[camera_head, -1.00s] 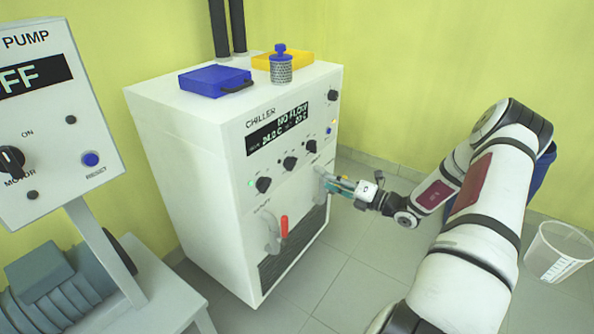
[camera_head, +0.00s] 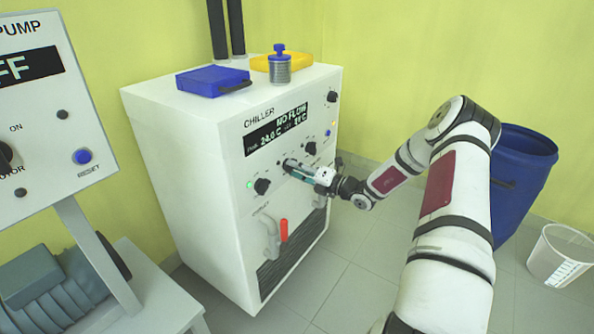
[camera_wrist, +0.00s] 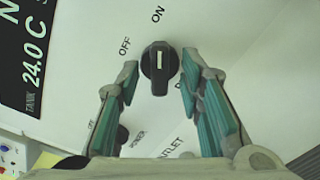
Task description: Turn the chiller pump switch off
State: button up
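The white chiller (camera_head: 185,180) stands left of centre in the head view, its panel facing my arm. In the wrist view a black rotary switch (camera_wrist: 159,68) sits between my gripper's fingers, with OFF at its upper left and ON above. Its white mark points up, roughly toward ON. My gripper (camera_wrist: 160,75) is open, one teal-padded finger on each side of the switch. I cannot tell whether either finger touches it. In the head view my gripper (camera_head: 290,167) is at the panel's middle knob and largely hides it.
Other black knobs (camera_head: 262,186) (camera_head: 310,148) flank my gripper. A red-handled valve (camera_head: 284,230) sticks out below. A blue case (camera_head: 212,79) and a metal flask (camera_head: 280,68) stand on the chiller. A pump panel (camera_head: 60,120) is at left; a blue barrel (camera_head: 512,185) is at right.

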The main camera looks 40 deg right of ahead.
grip_shut()
jog(key=shift+n, duration=0.4)
jog(key=n+p, duration=0.2)
jog(key=n, duration=0.9)
jog(key=shift+f, duration=0.1)
dwell(0.5)
grip_release()
